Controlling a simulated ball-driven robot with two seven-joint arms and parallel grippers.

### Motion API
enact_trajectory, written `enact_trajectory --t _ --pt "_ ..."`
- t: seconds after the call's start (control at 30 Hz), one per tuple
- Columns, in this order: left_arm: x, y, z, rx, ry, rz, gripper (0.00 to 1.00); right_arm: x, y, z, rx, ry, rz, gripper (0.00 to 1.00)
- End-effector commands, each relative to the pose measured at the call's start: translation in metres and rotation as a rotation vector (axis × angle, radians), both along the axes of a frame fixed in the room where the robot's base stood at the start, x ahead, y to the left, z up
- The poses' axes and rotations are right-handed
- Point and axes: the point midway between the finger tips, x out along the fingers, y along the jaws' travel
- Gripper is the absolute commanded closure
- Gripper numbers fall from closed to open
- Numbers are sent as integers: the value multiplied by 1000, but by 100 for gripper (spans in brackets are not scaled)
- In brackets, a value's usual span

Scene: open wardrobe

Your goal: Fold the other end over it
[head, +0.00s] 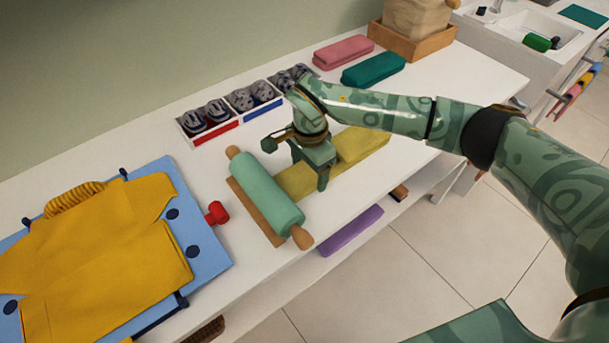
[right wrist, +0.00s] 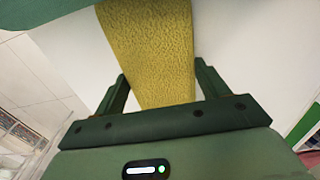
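A yellow towel (head: 361,144) lies on the white worktop in the head view. Its right part looks thicker, like folded layers, and its left part (head: 296,181) is flatter and runs toward the green rolling pin. My right gripper (head: 297,163) is over the flatter left part and hides some of it. In the right wrist view the yellow towel (right wrist: 150,45) runs between the widely spread fingers of my right gripper (right wrist: 161,85), with a gap at the right finger. I cannot tell whether the fingers touch the worktop. My left gripper is not in view.
The green rolling pin (head: 267,190) on a wooden board (head: 253,212) is close left of the towel. A yellow garment (head: 95,255) lies on a blue board at left.

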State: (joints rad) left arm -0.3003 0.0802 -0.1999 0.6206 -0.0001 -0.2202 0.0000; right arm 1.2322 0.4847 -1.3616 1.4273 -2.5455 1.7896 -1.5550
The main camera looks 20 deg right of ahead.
Motion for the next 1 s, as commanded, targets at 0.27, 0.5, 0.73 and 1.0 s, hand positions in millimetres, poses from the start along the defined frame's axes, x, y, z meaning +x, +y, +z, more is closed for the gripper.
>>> enact_trajectory --t 0.27,0.5,0.73,1.0 --pt "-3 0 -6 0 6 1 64 1 -2 11 200 73 -2 31" --pt "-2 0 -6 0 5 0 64 0 0 14 214 76 1 31" --pt "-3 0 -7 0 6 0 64 1 -1 18 253 90 1 31" --pt "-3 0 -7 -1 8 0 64 3 -3 18 263 94 1 31"
